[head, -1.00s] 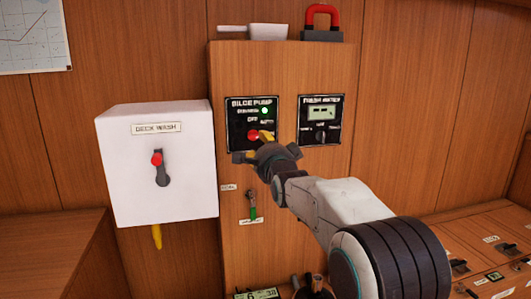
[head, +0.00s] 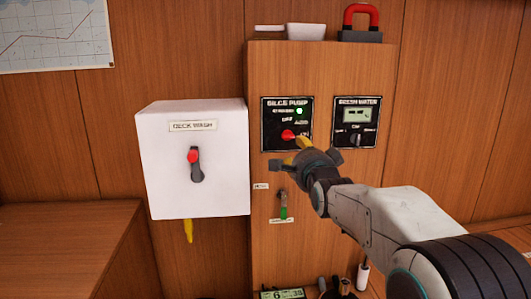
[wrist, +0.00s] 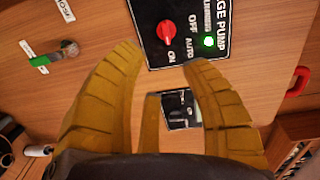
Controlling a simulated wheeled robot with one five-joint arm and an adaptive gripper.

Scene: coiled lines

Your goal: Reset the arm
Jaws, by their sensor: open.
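My gripper (head: 304,146) is in front of the wooden panel, just below and right of the red knob of the bilge pump. In the wrist view its yellow fingers (wrist: 162,75) are spread apart with nothing between them. The black bilge pump panel (head: 272,112) carries a red knob (head: 288,134) and a lit green lamp (head: 299,111). In the wrist view the red knob (wrist: 167,33) stands clear beyond the fingertips, its pointer near ON. The lamp (wrist: 208,42) glows green there too. My arm covers the lower right of the wooden panel.
The fresh water panel (head: 357,121) is right of the bilge pump panel. A white deck wash box (head: 195,158) with a red-tipped lever juts out at left. A green-handled lever (head: 283,205) is below. A red-handled object (head: 361,22) sits on top.

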